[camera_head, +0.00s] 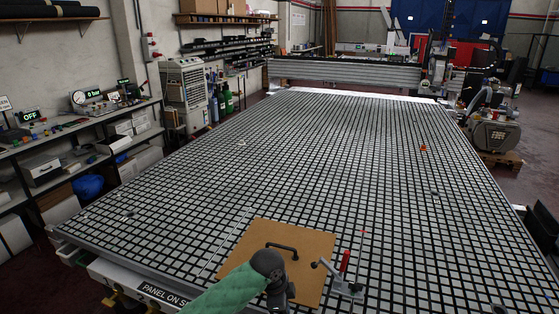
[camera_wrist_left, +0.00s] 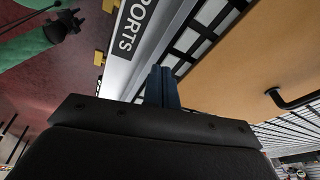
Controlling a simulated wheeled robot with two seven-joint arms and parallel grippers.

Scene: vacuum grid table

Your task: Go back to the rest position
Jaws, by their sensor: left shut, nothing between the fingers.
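My left arm, in a green sleeve, comes in from the bottom of the head view. Its dark wrist is in front of the near part of a brown panel, and the left gripper (camera_head: 281,294) hangs below it near the bottom edge. In the left wrist view the gripper's bluish fingers (camera_wrist_left: 162,84) are together with nothing between them. They show against the table's front edge. The brown panel (camera_head: 305,240) lies on the grid table (camera_head: 330,150), with a black handle (camera_head: 283,249) on it.
A toggle clamp with a red handle (camera_head: 345,262) stands at the panel's right edge. The table's lettered front strip (camera_wrist_left: 130,38) is close to the left gripper. A shelf with instruments (camera_head: 85,120) runs along the left. Most of the table is clear.

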